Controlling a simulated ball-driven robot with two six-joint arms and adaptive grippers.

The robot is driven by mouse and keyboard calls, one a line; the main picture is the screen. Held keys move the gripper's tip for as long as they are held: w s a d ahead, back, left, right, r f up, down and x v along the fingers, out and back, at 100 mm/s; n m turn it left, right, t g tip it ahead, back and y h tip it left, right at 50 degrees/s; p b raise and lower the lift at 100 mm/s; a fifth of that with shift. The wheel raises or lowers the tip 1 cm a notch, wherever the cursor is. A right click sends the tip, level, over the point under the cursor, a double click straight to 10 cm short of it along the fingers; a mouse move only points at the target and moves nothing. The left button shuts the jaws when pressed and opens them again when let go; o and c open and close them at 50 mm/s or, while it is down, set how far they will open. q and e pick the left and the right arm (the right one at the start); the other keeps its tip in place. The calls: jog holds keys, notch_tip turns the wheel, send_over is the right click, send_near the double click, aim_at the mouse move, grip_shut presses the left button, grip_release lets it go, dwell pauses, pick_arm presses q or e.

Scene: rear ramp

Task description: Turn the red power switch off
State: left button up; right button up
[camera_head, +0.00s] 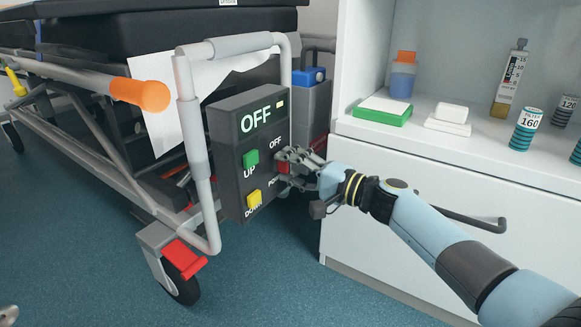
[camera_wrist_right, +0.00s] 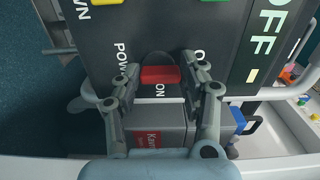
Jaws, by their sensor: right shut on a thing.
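The red power switch (camera_head: 282,168) is on the right side of a dark grey control box (camera_head: 228,180) hanging on the bed's end frame. The box display reads OFF (camera_head: 255,121). My right gripper (camera_head: 284,166) is at the switch, its fingers partly covering it in the head view. My left gripper is not in view.
A green UP button (camera_head: 250,159) and a yellow DOWN button (camera_head: 254,199) are left of the switch. The bed's grey rail (camera_head: 196,150) runs around the box. A white cabinet (camera_head: 420,190) with vials and small boxes stands close on the right.

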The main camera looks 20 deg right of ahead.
jog(key=shift+f, duration=0.1)
jog(key=o, duration=1.2)
jog(key=shift+c, duration=0.2)
jog(key=v, duration=1.2)
